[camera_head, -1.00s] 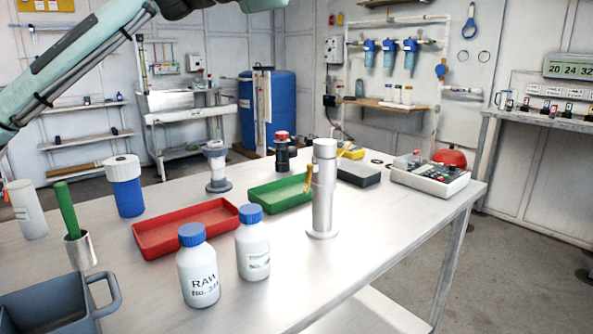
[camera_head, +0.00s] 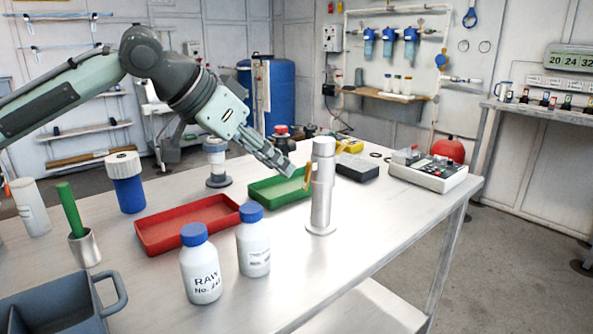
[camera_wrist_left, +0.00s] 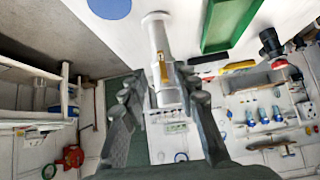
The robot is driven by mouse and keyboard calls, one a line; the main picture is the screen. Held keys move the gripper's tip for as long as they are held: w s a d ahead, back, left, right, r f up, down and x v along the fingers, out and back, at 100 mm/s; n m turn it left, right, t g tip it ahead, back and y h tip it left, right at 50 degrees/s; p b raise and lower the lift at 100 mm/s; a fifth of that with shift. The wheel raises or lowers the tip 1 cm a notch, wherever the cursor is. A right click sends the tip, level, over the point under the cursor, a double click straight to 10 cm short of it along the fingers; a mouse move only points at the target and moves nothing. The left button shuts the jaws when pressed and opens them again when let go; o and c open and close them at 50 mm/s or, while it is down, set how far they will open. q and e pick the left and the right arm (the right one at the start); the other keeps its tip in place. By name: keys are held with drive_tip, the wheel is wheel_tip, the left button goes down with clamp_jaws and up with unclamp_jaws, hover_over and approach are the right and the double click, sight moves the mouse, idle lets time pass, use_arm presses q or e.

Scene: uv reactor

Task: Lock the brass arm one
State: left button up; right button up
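The steel cylinder (camera_head: 322,205) stands upright on the table, with a white cap (camera_head: 324,147). A small brass arm (camera_head: 308,180) sits on its left side, upright and slightly tilted. In the left wrist view the cylinder (camera_wrist_left: 156,35) and the brass arm (camera_wrist_left: 163,72) show ahead, between the fingers. My left gripper (camera_head: 289,170) comes in from the upper left, just left of the brass arm and above the green tray. Its fingers (camera_wrist_left: 160,101) are spread with nothing held. I cannot tell if any fingertip touches the arm. My right gripper is not in view.
A green tray (camera_head: 262,198) lies under my left gripper, and a red tray (camera_head: 150,247) is further left. Two white bottles with blue lids (camera_head: 201,274) (camera_head: 253,248) stand in front. A black box (camera_head: 357,168) and a control box (camera_head: 428,174) are right. The table's front right is clear.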

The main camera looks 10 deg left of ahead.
sight(304, 185)
use_arm(q)
drive_tip(key=x, duration=0.7)
drive_tip(key=shift+w+d, duration=0.1)
drive_tip(key=shift+c, duration=0.5)
clamp_jaws()
